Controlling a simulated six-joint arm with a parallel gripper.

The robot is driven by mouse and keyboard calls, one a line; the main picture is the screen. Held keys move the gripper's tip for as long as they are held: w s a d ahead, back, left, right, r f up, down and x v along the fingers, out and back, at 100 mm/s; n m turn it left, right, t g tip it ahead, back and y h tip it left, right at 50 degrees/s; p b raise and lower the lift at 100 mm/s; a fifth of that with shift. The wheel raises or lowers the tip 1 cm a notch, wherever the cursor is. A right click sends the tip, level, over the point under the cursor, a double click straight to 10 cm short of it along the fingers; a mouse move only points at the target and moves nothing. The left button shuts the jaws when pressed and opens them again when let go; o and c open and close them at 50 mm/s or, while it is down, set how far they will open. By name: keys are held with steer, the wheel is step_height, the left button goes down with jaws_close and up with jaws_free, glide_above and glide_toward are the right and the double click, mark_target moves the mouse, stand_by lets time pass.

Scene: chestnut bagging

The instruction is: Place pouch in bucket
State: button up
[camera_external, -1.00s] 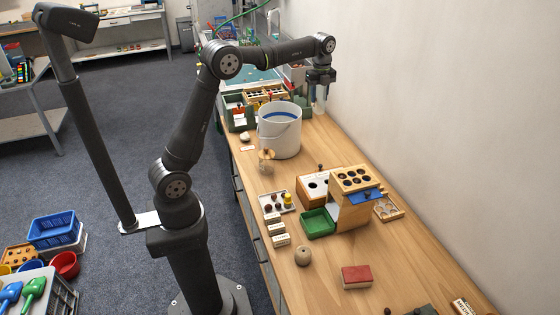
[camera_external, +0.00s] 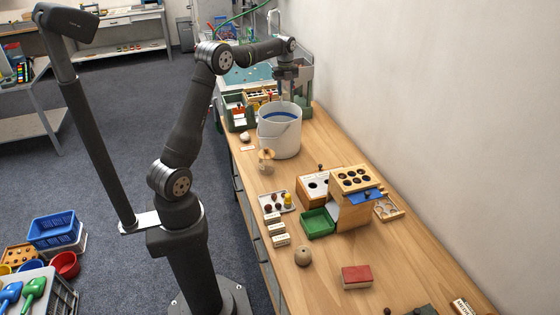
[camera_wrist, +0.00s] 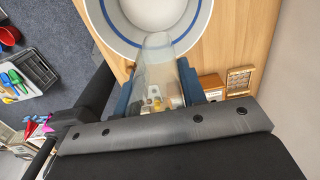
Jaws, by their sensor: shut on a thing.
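A clear, see-through pouch (camera_wrist: 162,68) hangs between the two fingers of my gripper (camera_wrist: 158,88), which is shut on it. In the wrist view its far end overlaps the rim of the white bucket (camera_wrist: 101,32). In the external view the bucket (camera_external: 281,145) stands upright on the bench with a blue band inside its rim. My gripper (camera_external: 287,88) points down above the bucket's opening there. The pouch is too faint in that view to make out clearly. The bucket's floor is hidden in the external view.
Green and wooden boxes (camera_external: 240,113) stand at the bucket's far left. A small mushroom-like item (camera_external: 266,156) is close in front of it. A wooden holder (camera_external: 352,205) and green tray (camera_external: 318,223) are nearer. The wall (camera_external: 430,100) rises on the right.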

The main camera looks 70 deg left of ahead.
step_height(320, 180, down, 28)
steer(key=shift+r, duration=0.1)
stand_by(0.3)
steer(key=o, duration=0.9)
steer(key=shift+o, duration=0.2)
step_height(320, 180, up, 12)
